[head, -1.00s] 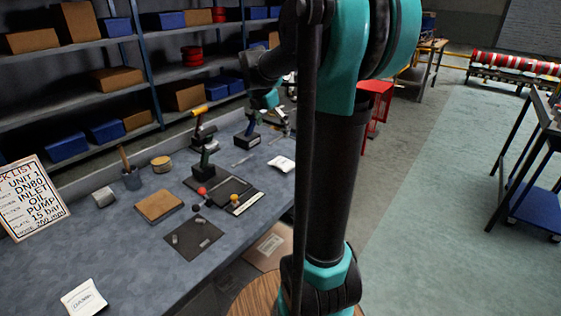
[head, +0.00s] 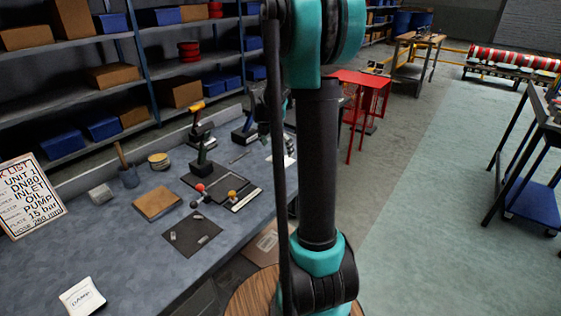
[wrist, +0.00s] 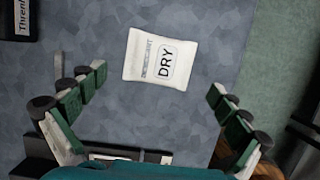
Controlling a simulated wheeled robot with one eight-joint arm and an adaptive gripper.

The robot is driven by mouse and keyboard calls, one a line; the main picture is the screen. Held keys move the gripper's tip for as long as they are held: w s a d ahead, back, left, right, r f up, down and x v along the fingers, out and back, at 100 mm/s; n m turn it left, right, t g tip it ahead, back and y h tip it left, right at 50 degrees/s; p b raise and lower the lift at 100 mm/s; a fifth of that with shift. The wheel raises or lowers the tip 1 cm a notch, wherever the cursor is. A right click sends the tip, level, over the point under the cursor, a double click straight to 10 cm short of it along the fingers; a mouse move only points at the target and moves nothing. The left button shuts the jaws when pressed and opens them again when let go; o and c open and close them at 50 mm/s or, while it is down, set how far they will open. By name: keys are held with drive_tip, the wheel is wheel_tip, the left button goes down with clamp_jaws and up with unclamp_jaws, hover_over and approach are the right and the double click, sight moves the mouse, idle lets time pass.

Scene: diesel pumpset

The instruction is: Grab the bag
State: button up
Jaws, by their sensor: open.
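A white bag marked DRY (wrist: 158,60) lies flat on the grey-blue bench, in the upper middle of the wrist view. In the head view, part of a white packet (head: 289,161) shows beside my arm, which hides the rest. My gripper (wrist: 158,84) is open and empty in the wrist view, its green-padded fingers spread wide to the left and right below the bag. The bag lies ahead of the gap between the fingertips. In the head view my arm hides the gripper. Another white packet, marked DAMP (head: 82,297), lies at the bench's near left.
The bench (head: 130,255) also holds a brown pad (head: 157,203), a dark mat (head: 192,233) and several tools. A black box (wrist: 18,18) sits at the wrist view's upper left. Shelves stand behind the bench. Open floor (head: 430,220) lies to the right.

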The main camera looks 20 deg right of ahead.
sight(280, 157)
drive_tip(key=shift+x, duration=2.25)
drive_tip(key=shift+w, duration=0.1)
drive_tip(key=c, duration=1.2)
